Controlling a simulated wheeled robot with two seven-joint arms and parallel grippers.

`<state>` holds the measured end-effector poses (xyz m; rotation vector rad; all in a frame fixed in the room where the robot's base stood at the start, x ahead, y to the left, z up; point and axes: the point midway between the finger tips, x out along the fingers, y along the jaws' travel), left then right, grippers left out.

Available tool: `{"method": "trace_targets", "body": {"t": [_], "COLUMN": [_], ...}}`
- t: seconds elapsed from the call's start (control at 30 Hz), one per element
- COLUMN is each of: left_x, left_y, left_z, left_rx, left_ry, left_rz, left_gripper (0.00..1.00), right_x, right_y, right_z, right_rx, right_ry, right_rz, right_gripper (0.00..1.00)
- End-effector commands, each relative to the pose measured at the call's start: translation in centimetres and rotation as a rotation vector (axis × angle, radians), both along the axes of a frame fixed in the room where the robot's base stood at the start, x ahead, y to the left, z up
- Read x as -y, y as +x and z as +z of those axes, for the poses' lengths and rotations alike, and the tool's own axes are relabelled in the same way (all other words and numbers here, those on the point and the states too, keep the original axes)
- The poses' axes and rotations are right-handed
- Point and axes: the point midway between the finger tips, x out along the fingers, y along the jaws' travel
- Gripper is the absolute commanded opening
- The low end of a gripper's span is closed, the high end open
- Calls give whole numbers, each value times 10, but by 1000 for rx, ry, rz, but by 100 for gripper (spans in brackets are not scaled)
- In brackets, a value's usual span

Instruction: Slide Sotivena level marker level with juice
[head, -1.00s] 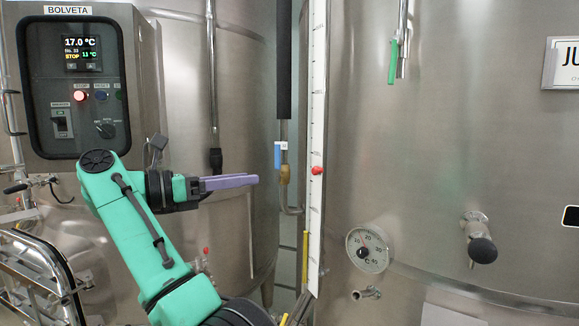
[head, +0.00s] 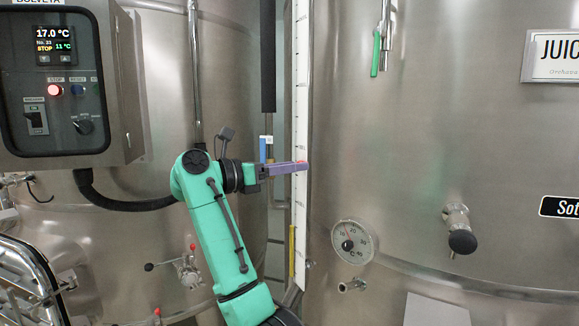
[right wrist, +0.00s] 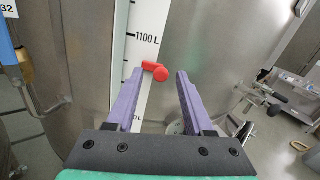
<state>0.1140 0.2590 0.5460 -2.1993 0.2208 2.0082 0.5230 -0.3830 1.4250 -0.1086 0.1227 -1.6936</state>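The red level marker (right wrist: 154,71) sits on the white scale (right wrist: 137,55), just below the 1100 L label in the right wrist view. In the head view the scale (head: 301,110) runs down the juice vat's left side, and the marker is mostly hidden by my fingers. My right gripper (head: 302,166) is at the marker's height. In the right wrist view its purple fingers (right wrist: 154,73) are apart, with the marker between their tips. I cannot tell whether they touch it. A yellow column (head: 292,252) beside the scale looks like juice; its top is below the marker. My left gripper is not in view.
The steel juice vat (head: 420,130) has a dial thermometer (head: 353,242), a black-knobbed fitting (head: 459,233) and a green-handled valve (head: 377,55). A control box (head: 57,85) hangs at the left. A blue-handled valve (head: 263,150) on a pipe is close behind my gripper.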

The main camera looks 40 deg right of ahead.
Motion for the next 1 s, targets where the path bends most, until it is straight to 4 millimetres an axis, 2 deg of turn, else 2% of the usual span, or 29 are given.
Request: {"method": "trace_targets", "body": {"t": [0.03, 0.1, 0.13, 1.0], "left_x": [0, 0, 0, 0], "left_y": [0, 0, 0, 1], "left_z": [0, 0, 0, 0], "left_rx": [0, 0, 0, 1], "left_ry": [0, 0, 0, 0], "left_rz": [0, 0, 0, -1], "left_gripper": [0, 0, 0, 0], "right_x": [0, 0, 0, 0], "right_y": [0, 0, 0, 0], "right_z": [0, 0, 0, 0], "right_rx": [0, 0, 0, 0], "right_ry": [0, 0, 0, 0], "right_rz": [0, 0, 0, -1], "right_gripper": [32, 5, 0, 0]}}
